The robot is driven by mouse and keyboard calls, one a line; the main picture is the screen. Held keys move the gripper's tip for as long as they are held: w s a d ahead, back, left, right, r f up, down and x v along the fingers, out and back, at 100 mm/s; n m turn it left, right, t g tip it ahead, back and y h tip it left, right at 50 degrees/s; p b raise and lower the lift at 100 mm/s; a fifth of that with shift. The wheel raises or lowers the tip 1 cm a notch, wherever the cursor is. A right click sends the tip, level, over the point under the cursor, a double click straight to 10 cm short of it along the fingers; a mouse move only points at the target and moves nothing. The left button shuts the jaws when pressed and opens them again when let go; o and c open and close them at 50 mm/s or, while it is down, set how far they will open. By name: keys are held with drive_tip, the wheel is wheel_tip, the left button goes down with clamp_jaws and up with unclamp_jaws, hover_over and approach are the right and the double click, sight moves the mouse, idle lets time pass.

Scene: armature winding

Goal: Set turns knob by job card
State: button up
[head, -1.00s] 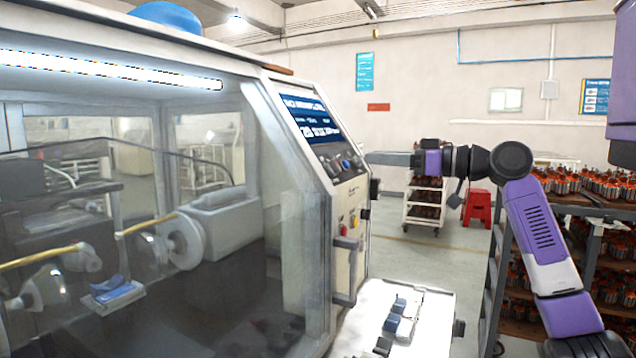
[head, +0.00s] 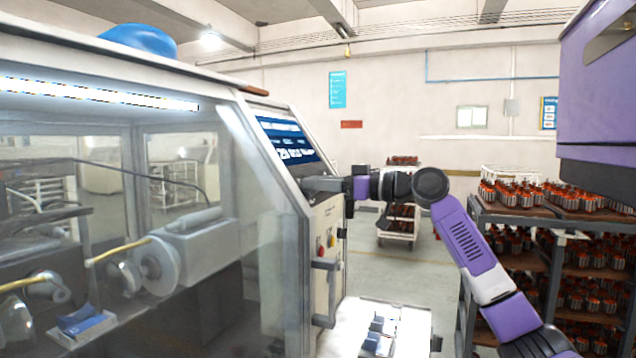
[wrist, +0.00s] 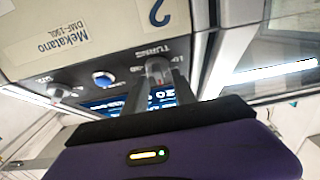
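The turns knob (wrist: 158,70) is a dark grey knob on the winding machine's control panel, beside lettering that reads "TURNS" in the wrist view. My gripper (wrist: 160,80) has its fingertips at this knob, one on each side, with a gap between the fingers. Whether the fingers touch the knob is too small to tell. In the head view my gripper (head: 318,184) reaches left to the panel of the winding machine (head: 328,240) and hides the knobs. I cannot make out a job card for certain.
The lit display (head: 288,140) is on the sloped panel. A door handle (head: 322,290) juts out below. A white table (head: 350,318) with small blue parts and a loaded rack (head: 475,215) stand nearby.

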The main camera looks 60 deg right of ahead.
clamp_jaws()
drive_tip(key=shift+m, duration=0.3)
drive_tip(key=m+h+p, duration=0.1)
drive_tip(key=m, duration=0.1)
drive_tip(key=m+h+p, duration=0.1)
drive_tip(key=m, duration=0.1)
drive_tip(key=m+h+p, duration=0.1)
drive_tip(key=h+p, duration=0.1)
drive_tip(key=shift+r+m+g, duration=0.25)
drive_tip(key=shift+m+g, duration=0.05)
drive_tip(key=shift+m, duration=0.1)
drive_tip(key=m+g+h+p, duration=0.1)
drive_tip(key=m+p, duration=0.2)
drive_tip(key=m+g+h+p, duration=0.1)
drive_tip(key=m+p, duration=0.1)
drive_tip(key=p, duration=0.1)
drive_tip(key=shift+m+h, duration=0.4)
drive_tip(key=m+g+h+p, duration=0.1)
drive_tip(key=m+g+p, duration=0.1)
drive_tip(key=m, duration=0.2)
drive_tip(key=shift+f, duration=0.2)
drive_tip(key=shift+f+m+g+h, duration=0.15)
drive_tip(key=shift+m+g, duration=0.7)
drive_tip(key=shift+m, duration=0.5)
drive_tip(key=shift+f+m+g+h, duration=0.15)
drive_tip(key=shift+m+g, duration=0.7)
drive_tip(key=shift+m, duration=0.5)
